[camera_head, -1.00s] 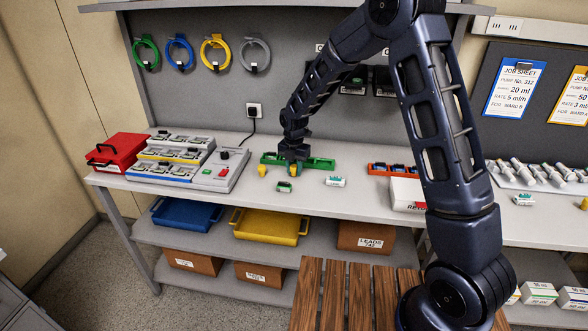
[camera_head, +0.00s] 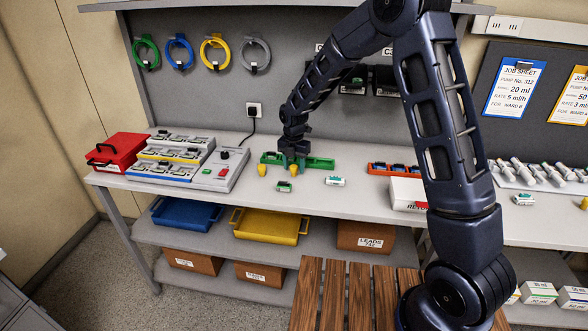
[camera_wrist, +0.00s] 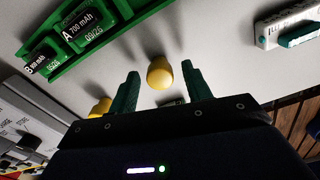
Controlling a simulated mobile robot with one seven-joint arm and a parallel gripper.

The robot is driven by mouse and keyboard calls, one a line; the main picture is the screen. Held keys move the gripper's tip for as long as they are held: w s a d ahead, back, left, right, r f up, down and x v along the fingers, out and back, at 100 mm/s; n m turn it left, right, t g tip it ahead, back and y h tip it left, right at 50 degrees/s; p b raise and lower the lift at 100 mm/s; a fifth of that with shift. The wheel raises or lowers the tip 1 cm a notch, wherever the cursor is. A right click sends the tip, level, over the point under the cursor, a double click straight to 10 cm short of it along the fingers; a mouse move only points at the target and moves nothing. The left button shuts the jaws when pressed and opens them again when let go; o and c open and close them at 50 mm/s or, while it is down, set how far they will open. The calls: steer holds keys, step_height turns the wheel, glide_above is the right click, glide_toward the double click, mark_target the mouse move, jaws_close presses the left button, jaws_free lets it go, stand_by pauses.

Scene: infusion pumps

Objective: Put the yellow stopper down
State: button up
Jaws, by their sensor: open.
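A yellow stopper (camera_head: 294,171) stands on the grey bench in front of the green tray (camera_head: 322,162). In the wrist view the stopper (camera_wrist: 159,73) shows between and slightly beyond the two green fingers, with a gap on each side. My gripper (camera_head: 292,157) is open just above and behind it; it also shows in the wrist view (camera_wrist: 160,82). A second yellow stopper (camera_head: 262,169) stands to the left, and it is partly hidden by my gripper in the wrist view (camera_wrist: 101,107).
A small green-and-dark block (camera_head: 284,187) and a white-and-teal block (camera_head: 335,181) lie on the bench nearby. The grey console (camera_head: 216,170) is to the left, the orange rack (camera_head: 391,169) to the right. The front bench strip is mostly clear.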

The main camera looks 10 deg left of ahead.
mark_target(294, 166)
step_height(294, 166, up, 11)
steer(key=shift+f, duration=0.15)
steer(key=s+d+r+m+t, duration=0.1)
steer(key=s+d+r+m, duration=0.1)
steer(key=d+r+m, duration=0.45)
steer(key=s+d+r+m, duration=0.1)
steer(key=d+r+m, duration=0.2)
steer(key=d, duration=0.7)
steer(key=s+d+r+m+t, duration=0.1)
steer(key=s+d+r+m, duration=0.1)
steer(key=d+r+m, duration=0.5)
steer(key=s+d+m+t, duration=0.2)
steer(key=s+d+m, duration=1.4)
steer(key=s+d, duration=0.3)
steer(key=shift+d+t, duration=0.3)
steer(key=shift+d, duration=0.4)
steer(key=shift+s+m, duration=0.1)
steer(key=shift+m, duration=0.15)
